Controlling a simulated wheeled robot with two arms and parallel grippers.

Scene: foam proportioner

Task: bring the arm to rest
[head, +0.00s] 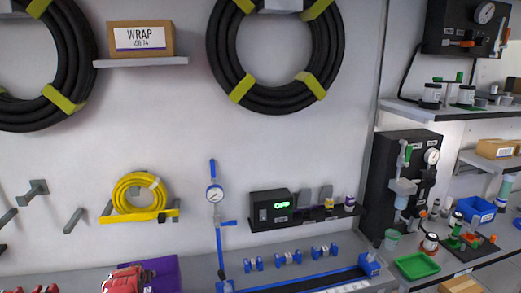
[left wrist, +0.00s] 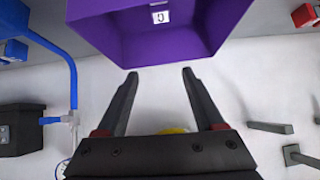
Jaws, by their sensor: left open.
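My left gripper (left wrist: 160,74) is open, with its two dark fingers apart and nothing between them. A purple bin (left wrist: 150,40) with a small white label fills the top middle of the left wrist view, just beyond the fingertips; I cannot tell whether they touch it. A purple bin also shows at the bottom edge of the head view (head: 165,272), beside a red object (head: 124,279). Neither gripper shows in the head view. My right gripper is in neither view.
A blue pipe with a gauge (head: 215,194) stands before the wall. A yellow hose coil (head: 120,192) hangs left of it. Wall pegs (head: 73,220) stick out at the left. A dark box with a green display (head: 271,209) sits on a shelf. Shelves with equipment fill the right.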

